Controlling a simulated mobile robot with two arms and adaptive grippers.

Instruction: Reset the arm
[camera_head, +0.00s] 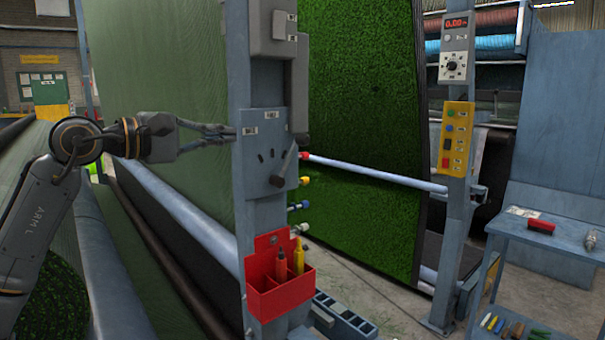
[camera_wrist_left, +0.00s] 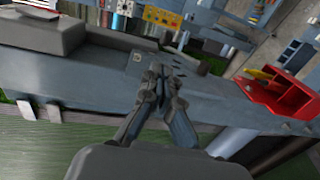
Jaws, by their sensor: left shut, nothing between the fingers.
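My left arm comes in from the left in the head view, and my left gripper (camera_head: 222,131) points right toward the blue-grey post (camera_head: 252,205). The gripper is shut and empty. Its tips are close to the left edge of the panel (camera_head: 267,137) with a dark lever; I cannot tell whether they touch it. In the left wrist view the shut fingers (camera_wrist_left: 160,80) lie in front of the same post, with the red holder (camera_wrist_left: 281,96) to their right. My right gripper is not in view.
Green turf (camera_head: 364,100) hangs behind. A second post carries a yellow button panel (camera_head: 457,139). A blue table (camera_head: 551,234) with a red object (camera_head: 540,226) stands at right. Rollers run at lower left.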

